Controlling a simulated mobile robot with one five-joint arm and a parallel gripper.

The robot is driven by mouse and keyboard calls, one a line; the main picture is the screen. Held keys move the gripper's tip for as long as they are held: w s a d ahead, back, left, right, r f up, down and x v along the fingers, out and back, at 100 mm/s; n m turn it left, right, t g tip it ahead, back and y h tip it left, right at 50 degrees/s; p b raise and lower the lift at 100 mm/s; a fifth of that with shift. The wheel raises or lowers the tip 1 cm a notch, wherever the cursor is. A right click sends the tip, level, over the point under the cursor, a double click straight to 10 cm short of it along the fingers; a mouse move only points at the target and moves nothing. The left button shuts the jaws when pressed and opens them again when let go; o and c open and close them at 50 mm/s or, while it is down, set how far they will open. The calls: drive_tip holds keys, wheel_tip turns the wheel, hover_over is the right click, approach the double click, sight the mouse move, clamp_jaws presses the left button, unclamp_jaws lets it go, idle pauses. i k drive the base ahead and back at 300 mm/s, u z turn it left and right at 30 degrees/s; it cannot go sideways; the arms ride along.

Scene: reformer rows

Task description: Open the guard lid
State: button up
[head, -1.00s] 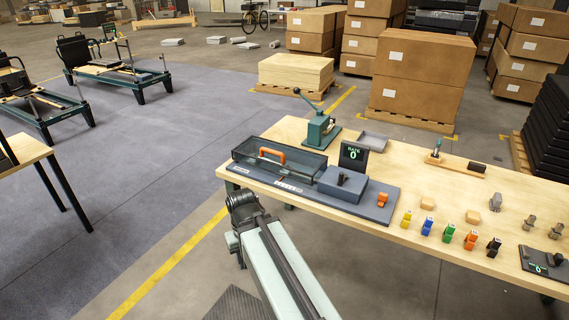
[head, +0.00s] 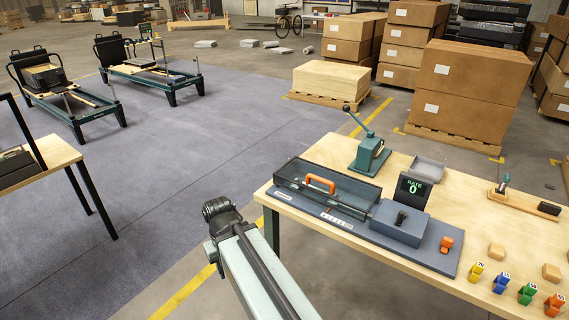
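The guard lid (head: 350,191) is a dark, see-through cover with an orange handle (head: 320,184) on top. It lies shut over a long grey device base (head: 400,251) along the table's near left edge. My arm reaches up from the bottom of the picture. Its dark end, with my gripper (head: 219,209), is left of the table and apart from the lid and its handle. The fingers cannot be made out, so whether they are open or shut does not show.
A display reading "RATE 0" (head: 412,191) and a grey box (head: 399,222) stand right of the lid. A green lever press (head: 370,155) stands behind it. Several coloured clips, one yellow (head: 476,272), sit at the right. Floor left of the table is open.

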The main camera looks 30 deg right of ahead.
sight(308, 177)
drive_tip(key=u, duration=0.15)
drive_tip(key=i, duration=1)
drive_tip(key=u, duration=0.1)
